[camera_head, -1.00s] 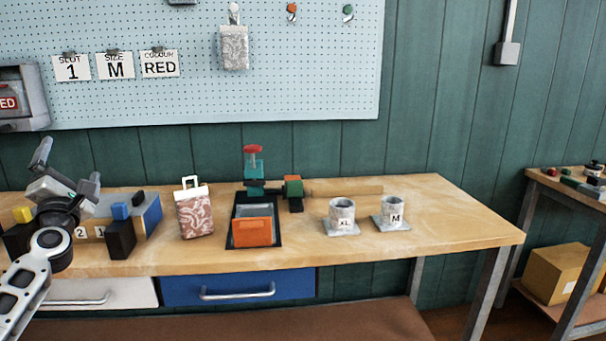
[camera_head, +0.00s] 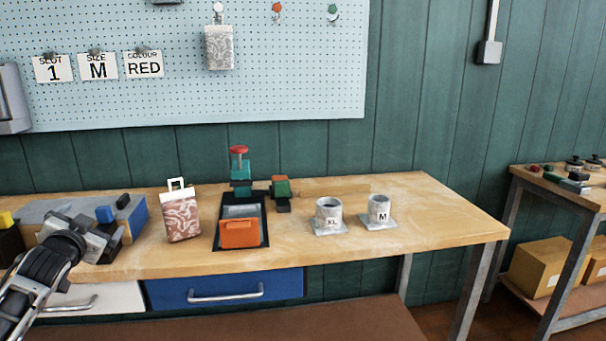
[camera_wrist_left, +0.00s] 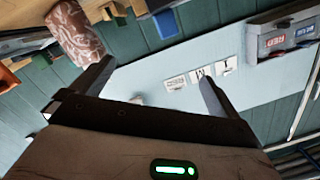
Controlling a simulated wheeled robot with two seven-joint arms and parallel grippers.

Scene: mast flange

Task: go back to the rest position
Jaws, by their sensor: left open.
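My left gripper (camera_head: 92,238) is at the lower left of the head view, in front of the grey block holder on the bench. In the left wrist view its two fingers (camera_wrist_left: 150,85) stand apart with nothing between them, so it is open and empty. That view is tilted and shows the pegboard with its cards beyond the fingers. My right gripper is in neither view.
The wooden bench (camera_head: 420,225) holds a patterned bag (camera_head: 181,219), an orange block (camera_head: 239,234) by a green clamp (camera_head: 241,178), and XL (camera_head: 328,217) and M (camera_head: 379,210) cups. Blue drawer (camera_head: 225,289) is shut. The bench's right part is clear.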

